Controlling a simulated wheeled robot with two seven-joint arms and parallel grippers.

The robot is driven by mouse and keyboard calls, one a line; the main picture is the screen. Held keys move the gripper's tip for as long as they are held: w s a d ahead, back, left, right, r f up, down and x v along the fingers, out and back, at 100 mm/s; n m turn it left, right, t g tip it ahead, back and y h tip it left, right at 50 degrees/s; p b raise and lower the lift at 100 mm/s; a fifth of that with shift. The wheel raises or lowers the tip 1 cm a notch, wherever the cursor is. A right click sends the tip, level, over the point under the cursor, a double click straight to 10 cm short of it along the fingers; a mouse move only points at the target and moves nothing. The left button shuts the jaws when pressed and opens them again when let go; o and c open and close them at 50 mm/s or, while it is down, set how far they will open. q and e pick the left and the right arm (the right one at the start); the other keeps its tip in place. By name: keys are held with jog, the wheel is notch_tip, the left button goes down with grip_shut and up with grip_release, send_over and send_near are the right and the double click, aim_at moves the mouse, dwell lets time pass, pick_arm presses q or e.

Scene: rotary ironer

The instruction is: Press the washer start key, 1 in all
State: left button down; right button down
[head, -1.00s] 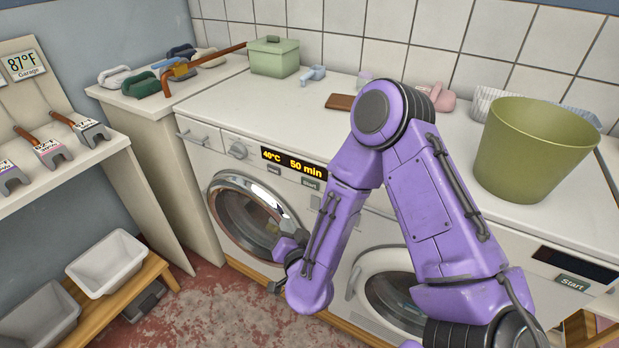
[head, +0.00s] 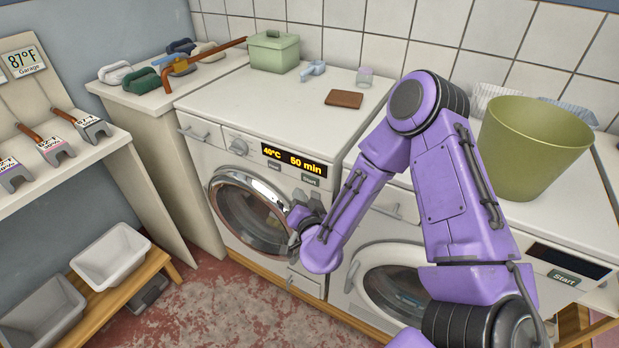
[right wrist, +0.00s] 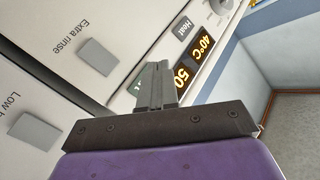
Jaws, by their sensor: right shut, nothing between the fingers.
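The washer (head: 222,118) is the white machine with a round glass door (head: 250,212) and a lit display (head: 293,160) with orange figures, including 40°C. Its start key (head: 310,180) is on the panel below the display. In the right wrist view the green start key (right wrist: 141,86) is largely hidden behind my fingers. My right gripper (head: 313,200) is shut and empty, close in front of the panel just below the key. In the right wrist view its fingertips (right wrist: 160,70) overlap the key; I cannot tell if they touch it. My left gripper is not in view.
A second machine with a dark display stands at right with its own Start key (head: 564,278). A green bucket (head: 530,150) sits on top of it. Extra rinse (right wrist: 98,57) and Heat (right wrist: 186,29) keys are near the fingers.

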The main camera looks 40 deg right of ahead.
aim_at(301, 179)
jog(key=shift+w+d, duration=0.25)
jog(key=shift+d, duration=0.35)
jog(key=shift+w+d, duration=0.25)
jog(key=shift+d, duration=0.3)
jog(key=shift+p, duration=0.3)
dwell(0.9)
jog(key=shift+w+d, duration=0.15)
jog(key=shift+d, duration=0.2)
